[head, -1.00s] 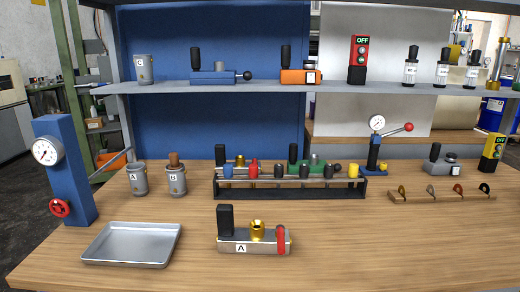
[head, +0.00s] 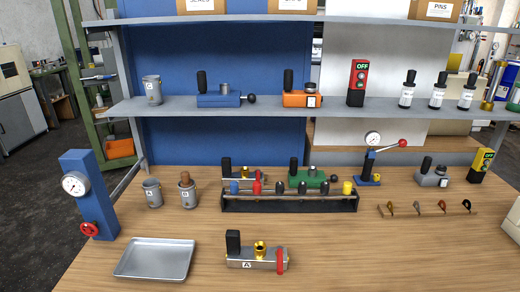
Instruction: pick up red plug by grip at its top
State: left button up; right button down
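The red plug (head: 257,187) stands upright in a long black rack (head: 290,206) at the middle of the wooden bench. A blue plug (head: 234,187) is to its left, several dark plugs (head: 303,189) are to its right, and a yellow plug (head: 347,188) is at the right end. The top of the red plug shows clear above the rack, while its lower part is hidden in the rack. Neither of my grippers shows in the head view.
A silver block labelled A (head: 258,260) and a metal tray (head: 155,259) lie in front. Two grey canisters (head: 153,193) and a blue gauge post (head: 92,195) stand left. A silver device and a green device (head: 312,177) sit behind the rack. A shelf (head: 330,113) runs above.

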aim_at(256, 185)
jog(key=i+l, duration=0.1)
jog(key=l, duration=0.25)
jog(key=i+l+u, duration=0.1)
jog(key=l, duration=0.3)
jog(key=i+l, duration=0.1)
jog(key=l, duration=0.3)
jog(key=u, duration=1.6)
jog(key=i, duration=0.45)
